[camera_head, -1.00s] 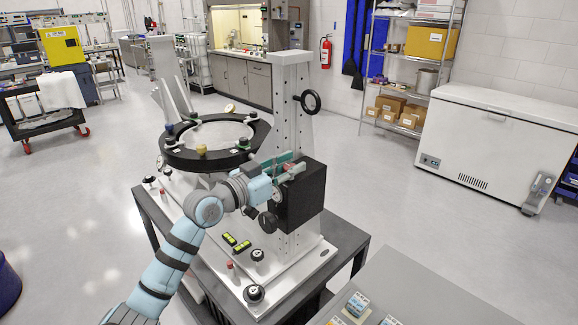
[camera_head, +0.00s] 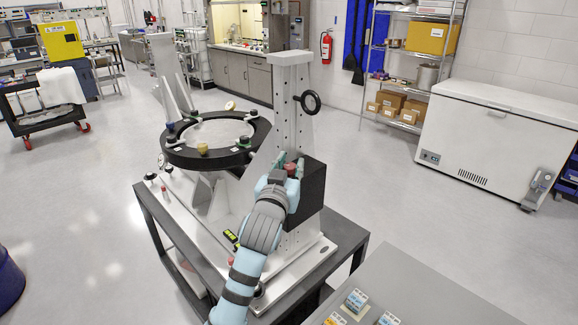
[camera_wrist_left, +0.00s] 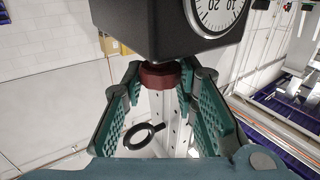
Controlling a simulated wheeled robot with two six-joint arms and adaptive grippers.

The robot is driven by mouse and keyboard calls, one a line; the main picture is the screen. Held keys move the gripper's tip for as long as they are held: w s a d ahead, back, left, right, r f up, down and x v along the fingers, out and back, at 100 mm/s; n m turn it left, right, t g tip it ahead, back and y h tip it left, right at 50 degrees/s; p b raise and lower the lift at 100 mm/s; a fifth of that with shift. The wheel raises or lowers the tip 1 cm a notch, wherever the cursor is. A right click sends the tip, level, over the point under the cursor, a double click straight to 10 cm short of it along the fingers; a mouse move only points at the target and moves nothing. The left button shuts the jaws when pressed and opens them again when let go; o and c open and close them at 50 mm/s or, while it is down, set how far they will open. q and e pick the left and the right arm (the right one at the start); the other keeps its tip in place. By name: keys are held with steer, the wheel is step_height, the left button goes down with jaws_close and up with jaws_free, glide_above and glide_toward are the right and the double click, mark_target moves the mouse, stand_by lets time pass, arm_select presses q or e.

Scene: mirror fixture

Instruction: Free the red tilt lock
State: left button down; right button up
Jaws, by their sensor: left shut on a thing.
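The red tilt lock (camera_wrist_left: 158,76) is a dark red round knob on the underside, as pictured, of a black box in the left wrist view. My left gripper (camera_wrist_left: 158,88) has its teal fingers on both sides of the knob and is shut on it. In the head view the gripper (camera_head: 290,168) is at the black box (camera_head: 313,186) on the upright of the mirror fixture, and a bit of the red knob (camera_head: 291,170) shows between the fingers. My forearm hides part of the box and base. My right gripper is not in view.
The black mirror ring (camera_head: 205,158) stands left of the upright (camera_head: 291,100), which has a black handwheel (camera_head: 310,102). A dial (camera_wrist_left: 218,12) sits on the black box. A grey surface with small switch blocks (camera_head: 356,301) lies at the front right.

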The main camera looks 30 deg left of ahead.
arm_select(q)
steer(key=shift+d+f+n+y+b, duration=0.15)
steer(key=shift+n+y+b, duration=0.2)
steer(key=shift+n+y, duration=0.25)
steer(key=n+g+y+b, duration=0.2)
steer(key=y+b, duration=0.1)
steer(key=n+g+y+b, duration=0.2)
steer(key=n+y+b, duration=0.1)
steer(key=y+b, duration=0.1)
steer(key=shift+w+f+g, duration=0.1)
steer(key=shift+g, duration=0.2)
steer(key=shift+n+g+y+b, duration=0.6)
steer(key=shift+g+y+b, duration=0.1)
steer(key=shift+b, duration=0.3)
steer(key=shift+r, duration=0.2)
steer(key=c, duration=1.5)
jaws_free()
steer(key=shift+o, duration=1.3)
steer(key=shift+w+a, duration=0.1)
steer(key=shift+a, duration=0.15)
